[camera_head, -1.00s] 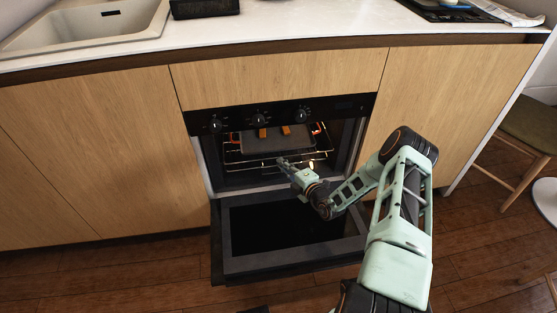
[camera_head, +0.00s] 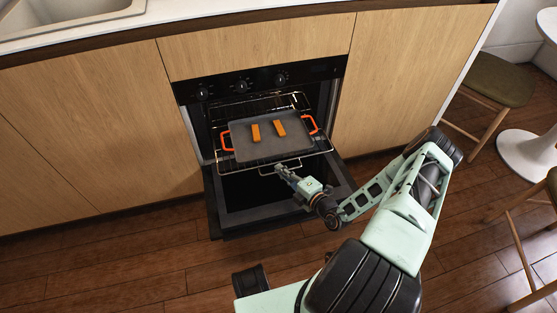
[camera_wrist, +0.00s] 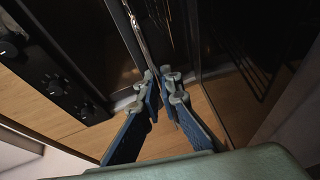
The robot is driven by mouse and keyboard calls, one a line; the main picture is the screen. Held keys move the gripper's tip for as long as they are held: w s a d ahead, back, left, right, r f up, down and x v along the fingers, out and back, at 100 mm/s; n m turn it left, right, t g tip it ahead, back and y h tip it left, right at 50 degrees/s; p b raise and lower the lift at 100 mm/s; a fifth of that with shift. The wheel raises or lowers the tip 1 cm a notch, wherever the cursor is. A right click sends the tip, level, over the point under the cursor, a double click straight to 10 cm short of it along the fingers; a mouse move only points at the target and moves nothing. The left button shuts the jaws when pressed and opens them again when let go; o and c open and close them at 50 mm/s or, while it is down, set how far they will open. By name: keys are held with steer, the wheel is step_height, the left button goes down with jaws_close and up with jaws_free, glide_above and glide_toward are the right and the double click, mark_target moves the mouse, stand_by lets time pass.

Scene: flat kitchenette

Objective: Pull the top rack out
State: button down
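The top rack (camera_head: 228,163) is a wire rack that sticks well out of the oven, above the lowered oven door (camera_head: 283,211). My gripper (camera_head: 281,168) is at the rack's front edge, at its small front handle. In the wrist view my gripper (camera_wrist: 163,80) has its fingertips close together, shut around the thin metal bar of the rack (camera_wrist: 143,35). A grey tray (camera_head: 268,149) with orange handles lies on the rack and carries two orange-brown pieces (camera_head: 267,130).
The oven's control knobs (camera_head: 241,86) are above the opening. Wooden cabinet fronts (camera_head: 105,135) flank the oven. A stool (camera_head: 490,84) and a white table base (camera_head: 530,150) stand at the right. Wooden floor is free in front of the oven door.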

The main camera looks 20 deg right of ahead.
steer(key=shift+s, duration=1.7)
steer(key=c, duration=2.2)
jaws_free()
steer(key=shift+o, duration=0.2)
steer(key=shift+r, duration=0.1)
